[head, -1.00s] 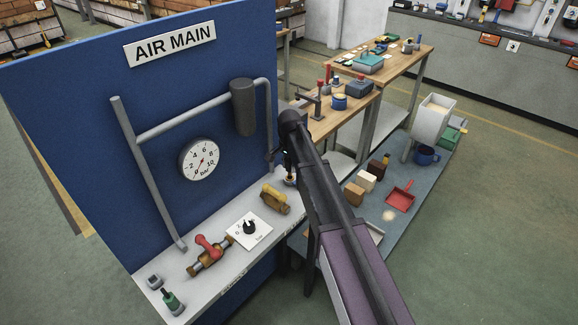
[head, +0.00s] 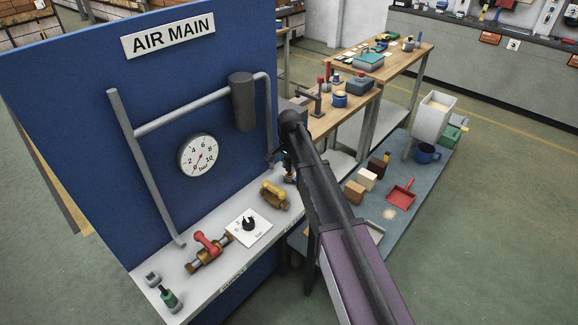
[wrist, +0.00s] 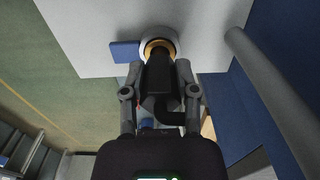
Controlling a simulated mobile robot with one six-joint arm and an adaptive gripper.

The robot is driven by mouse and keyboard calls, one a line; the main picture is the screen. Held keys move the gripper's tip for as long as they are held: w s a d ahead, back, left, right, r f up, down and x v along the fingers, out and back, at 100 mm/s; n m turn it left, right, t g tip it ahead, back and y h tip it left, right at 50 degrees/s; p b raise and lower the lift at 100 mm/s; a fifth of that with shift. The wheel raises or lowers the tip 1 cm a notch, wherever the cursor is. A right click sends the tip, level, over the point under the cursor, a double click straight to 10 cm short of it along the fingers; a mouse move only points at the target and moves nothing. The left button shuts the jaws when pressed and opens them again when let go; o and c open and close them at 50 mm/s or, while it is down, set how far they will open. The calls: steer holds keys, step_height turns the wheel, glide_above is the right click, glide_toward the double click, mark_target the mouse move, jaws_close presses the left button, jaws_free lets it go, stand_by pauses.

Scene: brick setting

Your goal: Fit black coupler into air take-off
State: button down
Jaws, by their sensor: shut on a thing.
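In the wrist view my gripper (wrist: 159,85) is shut on the black coupler (wrist: 159,72), with a finger on each side of it. The coupler's far end meets the brass ring of the air take-off (wrist: 158,45), which sits in a pale round collar on the grey shelf. The two look in line and touching; I cannot tell how deep the coupler sits. In the head view my gripper (head: 287,165) is at the right end of the shelf, beside the blue AIR MAIN panel. My arm hides most of the coupler and take-off there.
The grey shelf (head: 217,272) also carries a brass fitting (head: 274,196), a black knob on a white plate (head: 249,225), a red-handled valve (head: 207,246) and a green-and-grey fitting (head: 170,298). A grey pipe (head: 140,165) and a gauge (head: 198,156) are on the panel (head: 80,110).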

mark_target(290, 161)
steer(key=shift+f+b, duration=0.85)
steer(key=shift+f, duration=0.1)
steer(key=shift+c, duration=1.5)
jaws_free()
steer(key=o, duration=0.3)
steer(key=shift+r, duration=0.2)
steer(key=shift+r+p, duration=2.9)
steer(key=shift+p, duration=0.2)
steer(key=shift+d, duration=0.1)
